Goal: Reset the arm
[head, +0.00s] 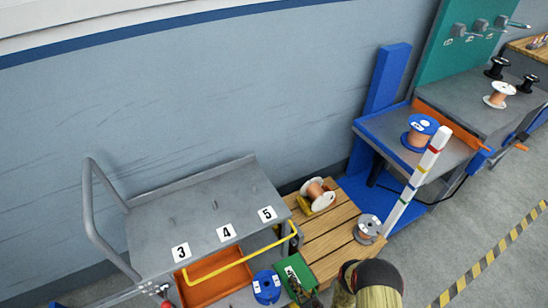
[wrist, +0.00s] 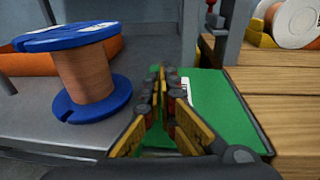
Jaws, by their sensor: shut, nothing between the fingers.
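My gripper (wrist: 160,78) shows in the wrist view with its yellow and black fingers shut and nothing between them. It points at a green block or box (wrist: 208,100); I cannot tell whether it touches it. In the head view the green thing (head: 292,268) is at the bottom, with my gripper (head: 296,276) partly over it. Part of my arm shows at the bottom right of it. A blue-flanged copper spool (wrist: 84,72) stands upright left of my fingers; it also shows in the head view (head: 266,287).
A grey cart (head: 205,205) carries labels 3, 4 and 5, with an orange bin (head: 215,278) below. A wooden pallet (head: 318,230) holds two spools. A striped white post (head: 415,178) stands by a blue-framed bench (head: 385,125). Open floor (head: 450,230) lies to the right.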

